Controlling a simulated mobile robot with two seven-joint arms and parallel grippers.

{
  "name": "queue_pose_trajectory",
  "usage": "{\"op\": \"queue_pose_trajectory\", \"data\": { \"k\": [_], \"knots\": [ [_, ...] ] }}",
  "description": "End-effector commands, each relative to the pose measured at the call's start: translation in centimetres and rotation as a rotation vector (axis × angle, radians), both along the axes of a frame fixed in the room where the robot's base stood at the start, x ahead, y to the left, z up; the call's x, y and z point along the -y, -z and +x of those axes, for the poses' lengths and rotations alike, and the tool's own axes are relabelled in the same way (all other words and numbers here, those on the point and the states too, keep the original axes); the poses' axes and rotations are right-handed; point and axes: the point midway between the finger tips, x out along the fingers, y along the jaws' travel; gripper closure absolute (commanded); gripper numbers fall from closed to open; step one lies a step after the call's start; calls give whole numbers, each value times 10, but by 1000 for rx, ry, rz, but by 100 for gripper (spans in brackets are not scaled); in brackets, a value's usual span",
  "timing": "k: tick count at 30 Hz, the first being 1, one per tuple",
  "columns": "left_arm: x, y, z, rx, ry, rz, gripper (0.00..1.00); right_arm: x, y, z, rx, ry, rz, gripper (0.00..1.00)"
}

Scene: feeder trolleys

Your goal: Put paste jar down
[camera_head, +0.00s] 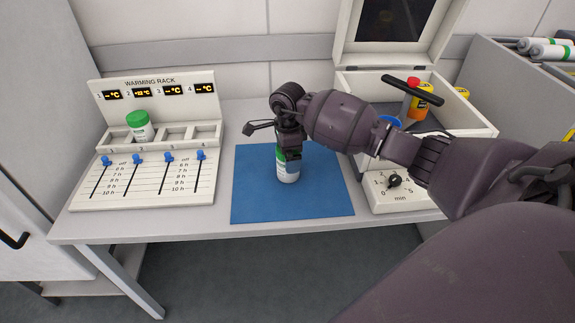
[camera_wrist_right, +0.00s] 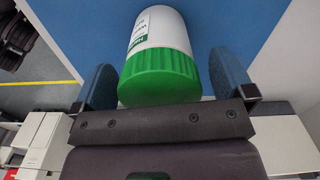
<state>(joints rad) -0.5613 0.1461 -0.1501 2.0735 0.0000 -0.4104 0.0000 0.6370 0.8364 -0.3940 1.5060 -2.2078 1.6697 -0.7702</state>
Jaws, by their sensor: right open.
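The paste jar (camera_head: 287,169), white with a green lid, stands on the blue mat (camera_head: 248,201), partly hidden by my right gripper. In the right wrist view the jar (camera_wrist_right: 160,50) is between the two fingers, with small gaps at its sides. My right gripper (camera_head: 289,155) reaches down over the jar. In the wrist view the gripper (camera_wrist_right: 162,85) is open around it. My left gripper is not in view.
A warming rack (camera_head: 147,187) at left holds another green-lidded jar (camera_head: 139,126) in its second slot. An open-lidded machine with a dial (camera_head: 394,181) stands right of the mat, holding an orange bottle (camera_head: 423,102). The mat's front and left parts are clear.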

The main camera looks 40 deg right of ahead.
Motion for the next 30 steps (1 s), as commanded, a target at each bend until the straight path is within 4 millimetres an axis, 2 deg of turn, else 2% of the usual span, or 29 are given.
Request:
{"op": "queue_pose_trajectory", "data": {
  "k": [3, 10, 24, 25, 30],
  "knots": [
    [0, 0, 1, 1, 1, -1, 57, 0, 6, 0, 2, 0, 1, 0],
    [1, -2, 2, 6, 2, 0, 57, 0, 6, 0, 2, 0, 0, 2],
    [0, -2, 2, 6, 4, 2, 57, 0, 5, 1, 4, 0, 1, 74],
    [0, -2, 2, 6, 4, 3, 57, 0, 5, 1, 4, 0, 1, 77],
    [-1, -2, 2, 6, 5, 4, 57, 0, 4, 1, 4, 0, 1, 77]
  ]
}}
